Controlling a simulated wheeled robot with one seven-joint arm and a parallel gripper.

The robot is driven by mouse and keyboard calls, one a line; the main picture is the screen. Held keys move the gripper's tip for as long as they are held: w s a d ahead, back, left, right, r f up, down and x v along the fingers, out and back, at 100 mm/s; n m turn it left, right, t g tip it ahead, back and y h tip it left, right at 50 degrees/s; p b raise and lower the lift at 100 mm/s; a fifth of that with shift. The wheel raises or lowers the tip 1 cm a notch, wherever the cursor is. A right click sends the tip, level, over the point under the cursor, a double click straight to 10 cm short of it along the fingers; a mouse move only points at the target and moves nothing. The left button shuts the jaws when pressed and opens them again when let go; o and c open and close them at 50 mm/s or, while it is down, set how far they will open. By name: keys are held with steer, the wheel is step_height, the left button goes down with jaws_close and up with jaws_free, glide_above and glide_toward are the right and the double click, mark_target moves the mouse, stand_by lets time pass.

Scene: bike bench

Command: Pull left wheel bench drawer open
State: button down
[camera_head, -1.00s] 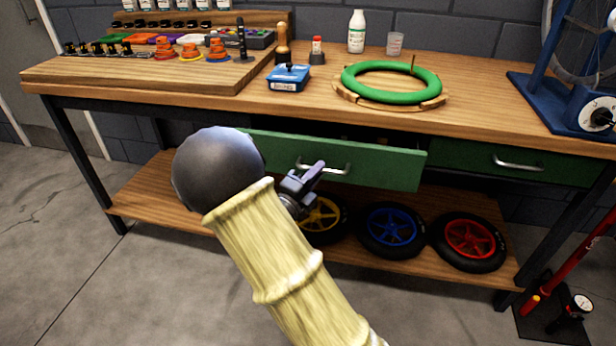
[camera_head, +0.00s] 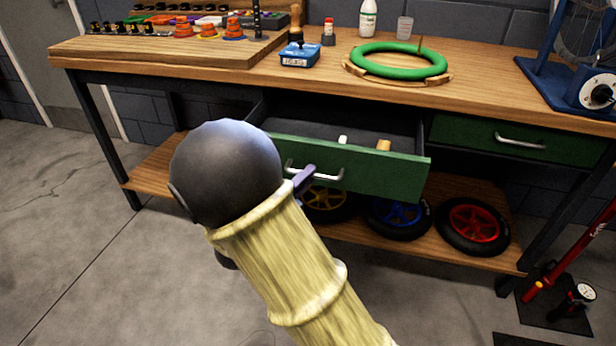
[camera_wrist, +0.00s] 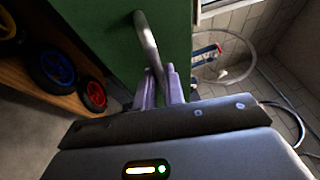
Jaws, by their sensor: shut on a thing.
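The left green bench drawer (camera_head: 380,172) is pulled well out from under the bench top. Its inside shows, with a small white item (camera_head: 342,140) and a tan item (camera_head: 384,145) in it. Its silver bar handle (camera_head: 325,174) is on the front panel. My gripper (camera_head: 304,178) is at the left part of this handle, mostly hidden behind my arm in the head view. In the wrist view the purple fingers (camera_wrist: 164,84) are closed around the end of the handle (camera_wrist: 147,42), against the green drawer front (camera_wrist: 105,35).
The right green drawer (camera_head: 515,138) is shut. Wheels with blue (camera_head: 398,214) and red (camera_head: 474,225) hubs lie on the lower shelf (camera_head: 155,170), below the open drawer. A green ring (camera_head: 400,60) rests on the bench top. The floor in front is clear at left.

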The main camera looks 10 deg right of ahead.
steer(key=shift+d+f, duration=0.1)
steer(key=c, duration=1.5)
jaws_free()
steer(key=shift+c, duration=0.2)
steer(key=shift+o, duration=0.3)
steer(key=p+v, duration=0.2)
steer(key=v, duration=1.5)
steer(key=shift+a+p, duration=0.25)
steer(key=shift+p, duration=0.05)
